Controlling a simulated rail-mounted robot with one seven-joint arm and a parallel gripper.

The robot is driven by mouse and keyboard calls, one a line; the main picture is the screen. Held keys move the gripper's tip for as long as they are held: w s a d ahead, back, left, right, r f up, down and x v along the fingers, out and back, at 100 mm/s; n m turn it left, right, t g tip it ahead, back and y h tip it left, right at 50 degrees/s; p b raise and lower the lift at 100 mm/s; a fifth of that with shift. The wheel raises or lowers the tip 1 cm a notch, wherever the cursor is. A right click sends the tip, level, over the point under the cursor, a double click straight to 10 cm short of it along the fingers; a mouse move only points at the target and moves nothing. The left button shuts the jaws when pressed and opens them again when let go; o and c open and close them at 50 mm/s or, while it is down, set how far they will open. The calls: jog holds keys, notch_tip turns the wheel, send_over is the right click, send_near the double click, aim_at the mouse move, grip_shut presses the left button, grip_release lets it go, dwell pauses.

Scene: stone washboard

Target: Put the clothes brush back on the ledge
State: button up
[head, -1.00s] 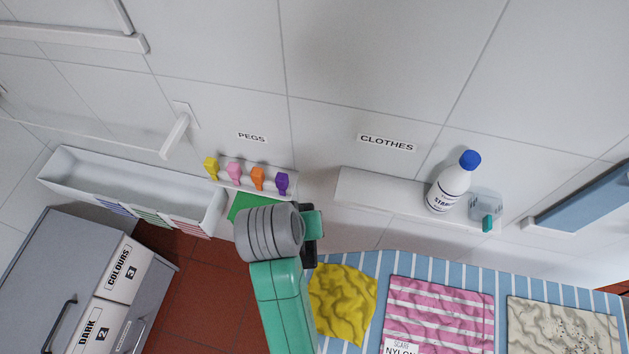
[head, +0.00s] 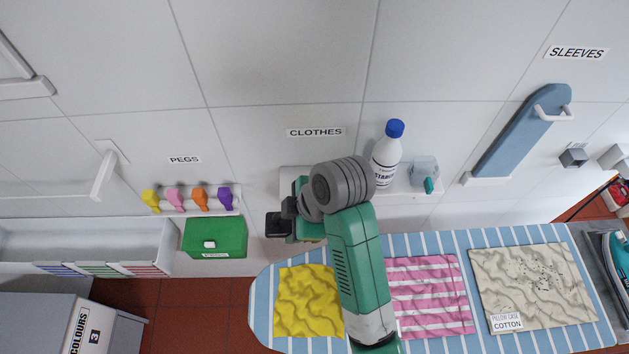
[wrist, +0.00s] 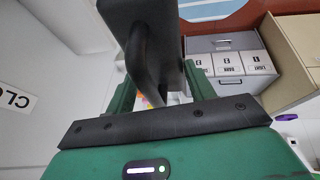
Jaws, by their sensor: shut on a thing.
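My gripper (head: 288,214) is shut on a dark clothes brush (head: 277,224) in the head view, in front of the left end of the white ledge (head: 292,176) under the CLOTHES label (head: 315,132). In the wrist view the dark brush (wrist: 150,22), with a curved handle, sits between the green fingers of my gripper (wrist: 160,84). The brush looks apart from the ledge, but their exact gap is unclear. My wrist hides much of the ledge's left and middle front.
A white bottle with a blue cap (head: 387,155) and a clear cup with a teal part (head: 424,174) stand at the ledge's right. Coloured pegs (head: 176,198) hang left above a green box (head: 215,238). Below is a striped board (head: 262,290) with folded cloths.

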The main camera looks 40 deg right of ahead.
jog(key=w+d, duration=0.2)
jog(key=d, duration=0.2)
jog(key=w+d+f, duration=0.1)
jog(key=w+d, duration=0.2)
jog(key=d, duration=0.2)
jog(key=w+d, duration=0.3)
jog(key=d, duration=0.1)
jog(key=shift+w+d+f, duration=0.25)
jog(key=shift+d, duration=0.05)
jog(key=shift+f+p, duration=0.3)
jog(key=shift+f, duration=1.6)
jog(key=o, duration=0.7)
jog(key=shift+r, duration=0.3)
jog(key=v, duration=1.1)
jog(key=shift+s+r, duration=0.25)
jog(key=shift+r, duration=0.05)
